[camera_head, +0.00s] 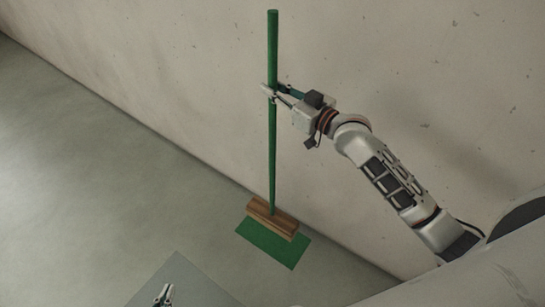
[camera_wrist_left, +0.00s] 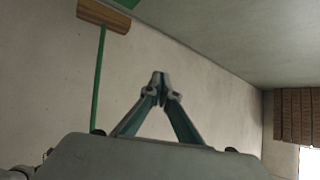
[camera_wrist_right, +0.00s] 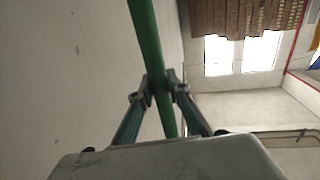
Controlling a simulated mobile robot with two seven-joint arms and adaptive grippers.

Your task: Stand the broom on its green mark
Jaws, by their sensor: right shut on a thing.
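The broom has a green handle (camera_head: 272,150) and a wooden head (camera_head: 272,218), and is upright close to the wall. My right gripper (camera_head: 270,92) is shut around the upper handle; its fingers also show around the handle in the right wrist view (camera_wrist_right: 158,90). The green mark (camera_head: 272,248) is a flat rectangle on the floor. The broom head overlaps its back part in the head view; I cannot tell whether the head touches the floor. The left wrist view shows the head (camera_wrist_left: 103,16) too. My left gripper (camera_head: 165,292) is empty, its fingertips together (camera_wrist_left: 159,80).
The pale wall (camera_head: 150,75) runs just behind the broom. The grey floor (camera_head: 90,180) is clear to the left. A flat grey surface (camera_head: 195,285) lies under my left gripper. Brown stacked material (camera_wrist_right: 245,18) and bright windows show far off in the right wrist view.

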